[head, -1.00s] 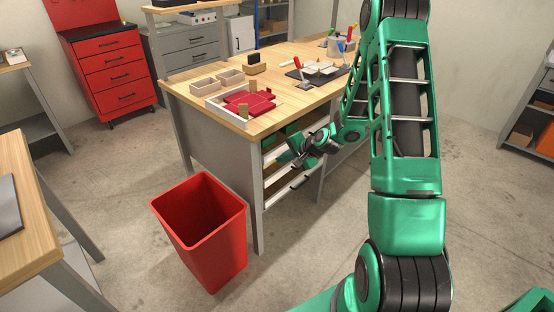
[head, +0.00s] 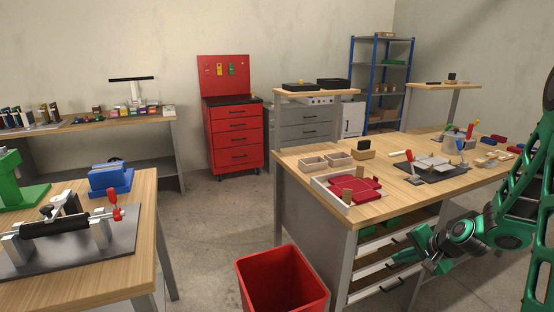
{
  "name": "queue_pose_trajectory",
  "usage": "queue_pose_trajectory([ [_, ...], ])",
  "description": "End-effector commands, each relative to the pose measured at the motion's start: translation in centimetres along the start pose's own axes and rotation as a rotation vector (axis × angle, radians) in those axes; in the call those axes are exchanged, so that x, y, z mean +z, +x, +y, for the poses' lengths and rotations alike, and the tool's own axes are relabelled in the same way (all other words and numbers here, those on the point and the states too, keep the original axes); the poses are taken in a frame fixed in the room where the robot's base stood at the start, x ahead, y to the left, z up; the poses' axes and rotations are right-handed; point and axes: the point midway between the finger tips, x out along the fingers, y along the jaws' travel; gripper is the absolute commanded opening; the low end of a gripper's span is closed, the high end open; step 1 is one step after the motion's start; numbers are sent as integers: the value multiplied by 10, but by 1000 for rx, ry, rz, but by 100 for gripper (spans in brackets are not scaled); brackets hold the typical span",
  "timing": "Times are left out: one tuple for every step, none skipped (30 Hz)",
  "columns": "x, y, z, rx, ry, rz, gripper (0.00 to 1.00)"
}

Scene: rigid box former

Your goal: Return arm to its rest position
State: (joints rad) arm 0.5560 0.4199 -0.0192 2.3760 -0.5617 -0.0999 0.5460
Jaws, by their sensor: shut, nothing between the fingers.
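My green arm (head: 525,225) fills the right edge of the head view. It is bent, and its upper part is cut off by the frame. My gripper (head: 414,260) is at the lower right, in front of the open drawers of the wooden workbench (head: 290,160) and below the benchtop. It is small and dark at this distance; it looks shut, with nothing seen held in it. I cannot tell whether it touches a drawer.
A red bin (head: 283,283) stands on the floor left of the drawers (head: 370,290). The benchtop holds a white tray with a red piece (head: 365,190) and a dark mat (head: 432,172). A second bench (head: 120,262) is at left, a red cabinet (head: 236,140) behind.

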Motion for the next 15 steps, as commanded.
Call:
queue_pose_trajectory([
  [5,-15,-1,35,-53,-1,0],
  [8,-23,1,61,-84,-5,0],
  [12,-34,4,96,-124,-12,0],
  [15,-43,7,122,-150,-17,0],
  [18,-52,10,149,-177,-21,0],
  [22,-64,14,182,-210,-26,0],
  [24,-73,16,206,-234,-31,0],
  [28,-83,19,231,-256,-36,0],
  [32,-96,24,263,-284,-43,0],
  [35,-106,28,288,-302,-48,0],
  [38,-115,31,310,-321,-53,0],
  [42,-129,35,340,-345,-60,0],
  [46,-139,38,362,-359,-66,0],
  [49,-149,42,384,-374,-72,0],
  [55,-162,47,412,-390,-82,0],
])
